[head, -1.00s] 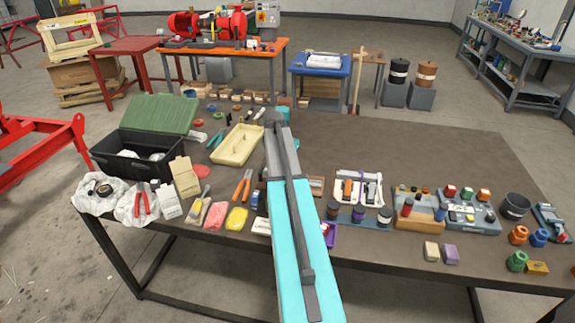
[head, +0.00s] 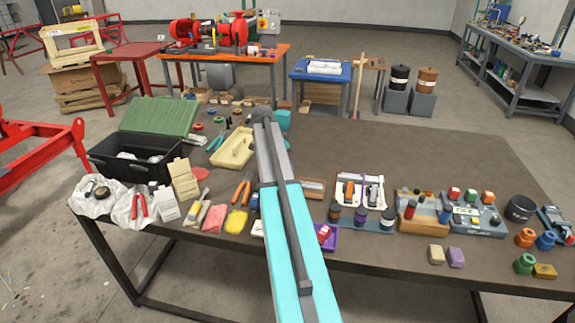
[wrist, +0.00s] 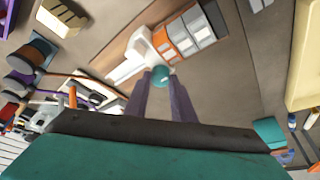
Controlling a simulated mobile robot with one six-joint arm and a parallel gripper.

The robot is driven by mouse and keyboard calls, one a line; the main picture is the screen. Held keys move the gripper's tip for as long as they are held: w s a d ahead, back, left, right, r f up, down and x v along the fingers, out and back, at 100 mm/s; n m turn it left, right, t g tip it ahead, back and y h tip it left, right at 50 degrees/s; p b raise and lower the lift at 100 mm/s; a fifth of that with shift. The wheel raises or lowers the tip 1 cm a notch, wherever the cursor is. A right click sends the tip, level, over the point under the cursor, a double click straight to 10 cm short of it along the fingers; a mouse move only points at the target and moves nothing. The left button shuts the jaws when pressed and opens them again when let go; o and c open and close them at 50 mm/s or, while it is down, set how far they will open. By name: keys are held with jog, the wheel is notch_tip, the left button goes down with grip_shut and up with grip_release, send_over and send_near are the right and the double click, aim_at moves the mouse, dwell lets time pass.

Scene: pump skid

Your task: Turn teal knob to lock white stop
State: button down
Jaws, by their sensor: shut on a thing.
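In the wrist view, my gripper (wrist: 165,92) is shut on a small round teal knob (wrist: 163,76), which shows between its two purple-grey fingertips. Just beyond the knob is a white stop (wrist: 141,46), which seems to sit at the end of a pale rail on a wooden base (wrist: 113,56). The fingers hide part of the knob, so its exact angle cannot be told. In the head view my own arm hides the gripper and the knob.
An orange block (wrist: 182,38) and grey blocks stand in a row beside the white stop. A cream tray (head: 233,149), a black toolbox (head: 134,156) and a purple tray (head: 326,238) stand on the crowded bench. The bench top (head: 400,150) at the back right is clear.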

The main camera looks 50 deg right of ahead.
jog(key=shift+w+a, duration=0.2)
jog(key=shift+w, duration=0.05)
jog(key=c, duration=1.5)
grip_release()
jog(key=shift+s+d, duration=0.1)
jog(key=shift+r, duration=0.1)
jog(key=b+v, duration=0.2)
jog(key=v, duration=1.1)
jog(key=shift+r+b, duration=0.3)
jog(key=shift+b, duration=0.1)
jog(key=shift+r, duration=0.15)
